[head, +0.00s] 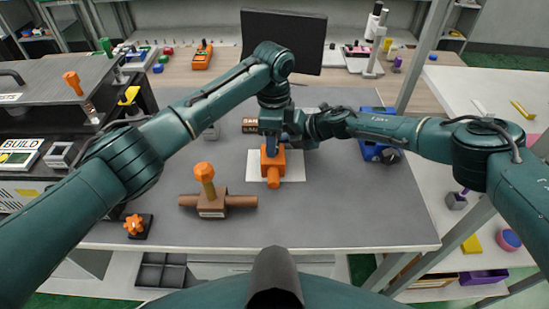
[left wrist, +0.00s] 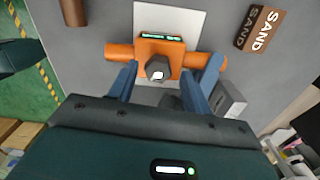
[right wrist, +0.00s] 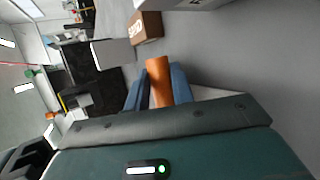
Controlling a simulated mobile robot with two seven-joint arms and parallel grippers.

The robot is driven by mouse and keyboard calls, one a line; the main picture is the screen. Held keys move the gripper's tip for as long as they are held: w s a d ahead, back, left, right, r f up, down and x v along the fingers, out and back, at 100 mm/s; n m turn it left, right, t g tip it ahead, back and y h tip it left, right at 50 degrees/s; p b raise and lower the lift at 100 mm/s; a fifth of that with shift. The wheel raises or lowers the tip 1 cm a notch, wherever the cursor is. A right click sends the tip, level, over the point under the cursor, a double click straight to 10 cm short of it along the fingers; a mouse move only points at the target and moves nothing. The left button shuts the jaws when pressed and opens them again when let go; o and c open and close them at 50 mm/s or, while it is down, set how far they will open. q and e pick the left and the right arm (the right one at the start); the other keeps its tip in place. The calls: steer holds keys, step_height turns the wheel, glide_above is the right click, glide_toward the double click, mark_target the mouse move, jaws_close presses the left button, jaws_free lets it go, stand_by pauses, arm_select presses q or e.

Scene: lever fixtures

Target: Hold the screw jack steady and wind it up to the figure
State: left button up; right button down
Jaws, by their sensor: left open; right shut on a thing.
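The screw jack (head: 272,160) is an orange block on a white sheet (head: 293,168) on the grey table. In the left wrist view it shows a dark hexagonal head (left wrist: 157,69), a lit green strip (left wrist: 160,37) too small to read, and an orange bar (left wrist: 119,51) on each side. My left gripper (left wrist: 170,68) is open above the jack, its blue fingers on either side of the head, apart from it in that view. My right gripper (right wrist: 156,88) is shut on one orange bar (right wrist: 157,75). The arms partly hide the jack in the head view.
A brown fixture (head: 211,204) with side bars and an orange-topped post stands front left. An orange star knob (head: 135,225) is at the left corner. A brown SAND block (left wrist: 259,28) and a blue item (head: 375,140) stand close by. The front right table is clear.

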arm_select(q)
steer(key=shift+d+r, duration=0.2)
steer(key=shift+r, duration=0.85)
steer(key=shift+a, duration=0.1)
steer(key=shift+s, duration=0.1)
steer(key=shift+f, duration=2.35)
steer(key=shift+s+a+f, duration=0.1)
steer(key=shift+f, duration=0.05)
